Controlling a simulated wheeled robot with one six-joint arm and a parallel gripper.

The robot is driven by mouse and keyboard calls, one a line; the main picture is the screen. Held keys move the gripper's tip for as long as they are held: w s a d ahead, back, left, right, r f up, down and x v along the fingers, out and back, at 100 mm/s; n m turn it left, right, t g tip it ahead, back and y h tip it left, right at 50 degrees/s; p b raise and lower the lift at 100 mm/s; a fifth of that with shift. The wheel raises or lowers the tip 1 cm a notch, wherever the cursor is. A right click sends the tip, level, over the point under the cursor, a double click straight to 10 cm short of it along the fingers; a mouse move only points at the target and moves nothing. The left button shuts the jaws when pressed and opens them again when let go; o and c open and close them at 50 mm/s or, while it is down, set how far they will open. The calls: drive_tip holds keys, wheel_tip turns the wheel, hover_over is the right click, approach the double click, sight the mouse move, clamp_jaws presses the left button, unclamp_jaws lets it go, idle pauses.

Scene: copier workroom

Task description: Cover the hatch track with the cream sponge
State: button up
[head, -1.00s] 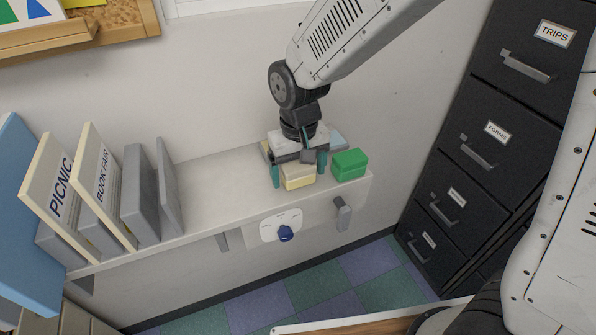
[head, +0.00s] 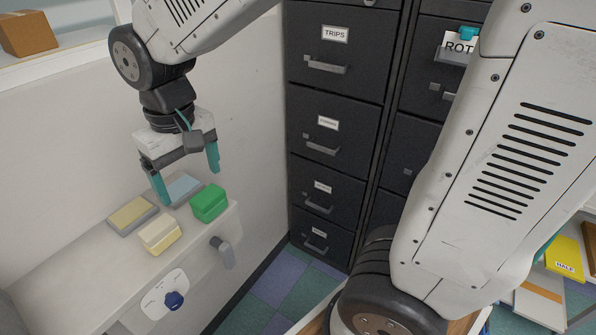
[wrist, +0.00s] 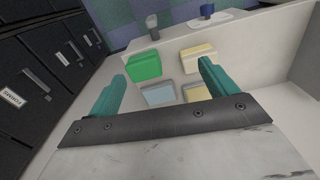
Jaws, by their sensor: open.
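The cream sponge (head: 160,236), a block with a yellower lower layer, lies on the pale wall shelf near its front edge. It shows in the wrist view (wrist: 198,58) beyond the fingertips. My gripper (head: 189,185) is open and empty above the shelf, clear of the sponge. Its teal fingers show apart in the wrist view (wrist: 162,72). I cannot tell which thing is the hatch track; no label for it shows.
A green block (head: 208,203) sits right of the sponge. Behind are a flat yellow-topped piece (head: 132,215) and a flat light-blue piece (head: 183,190). A blue knob (head: 174,300) and a grey lever (head: 222,252) are on the front. Black cabinets (head: 335,120) stand right.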

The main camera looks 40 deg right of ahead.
drive_tip(key=s+d+r+m, duration=0.1)
drive_tip(key=s+d, duration=0.5)
drive_tip(key=s, duration=0.2)
drive_tip(key=s+d+r+m, duration=0.1)
drive_tip(key=s+d+r, duration=0.1)
drive_tip(key=s+d, duration=0.4)
drive_tip(key=shift+s+d+r+t, duration=0.3)
drive_tip(key=shift+s+t, duration=0.1)
drive_tip(key=shift+s, duration=0.6)
drive_tip(key=shift+o, duration=0.4)
idle(0.4)
